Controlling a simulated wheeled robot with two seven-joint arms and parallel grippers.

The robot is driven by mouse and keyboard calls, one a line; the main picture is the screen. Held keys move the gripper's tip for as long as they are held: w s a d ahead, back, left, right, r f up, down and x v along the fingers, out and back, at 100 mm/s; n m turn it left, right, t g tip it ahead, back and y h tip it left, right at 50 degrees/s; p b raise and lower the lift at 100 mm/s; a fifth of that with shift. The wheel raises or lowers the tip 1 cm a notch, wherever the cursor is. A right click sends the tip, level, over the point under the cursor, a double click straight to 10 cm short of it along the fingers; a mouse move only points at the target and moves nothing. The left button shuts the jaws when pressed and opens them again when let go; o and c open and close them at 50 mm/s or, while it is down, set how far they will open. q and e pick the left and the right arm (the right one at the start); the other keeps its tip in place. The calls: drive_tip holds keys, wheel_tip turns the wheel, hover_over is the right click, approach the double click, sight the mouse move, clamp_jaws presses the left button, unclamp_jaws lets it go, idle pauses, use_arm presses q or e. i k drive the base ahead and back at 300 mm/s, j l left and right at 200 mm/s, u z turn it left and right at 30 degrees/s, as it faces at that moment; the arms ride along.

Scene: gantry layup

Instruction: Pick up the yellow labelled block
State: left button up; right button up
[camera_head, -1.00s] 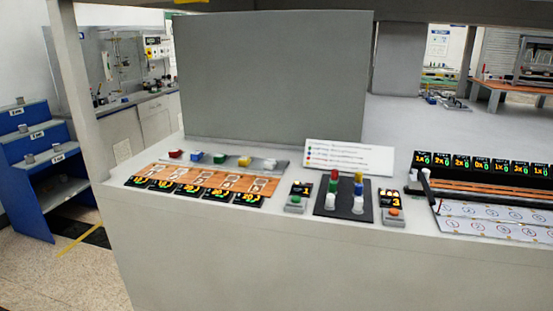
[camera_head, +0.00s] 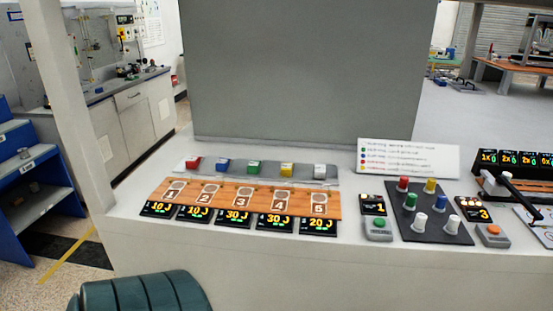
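Any label on the yellow block is too small to read. Neither gripper is in view. A dark green rounded part at the bottom left, probably mine, stands in front of the bench.
A wooden board (camera_head: 238,199) with numbered places lies before the blocks, with displays (camera_head: 238,218) along its front. A black board (camera_head: 431,212) with coloured pegs stands right, near a green button (camera_head: 377,223). A tall grey panel (camera_head: 305,70) rises behind. A white sign (camera_head: 408,157) stands at right.

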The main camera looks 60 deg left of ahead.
sight(286, 168)
drive_tip(key=k+j, duration=0.1)
drive_tip(key=j, duration=0.3)
drive_tip(key=k+j, duration=0.1)
drive_tip(key=j, duration=0.3)
drive_tip(key=k+j, duration=0.1)
drive_tip(key=j, duration=0.3)
drive_tip(key=k+j, duration=0.1)
drive_tip(key=j, duration=0.3)
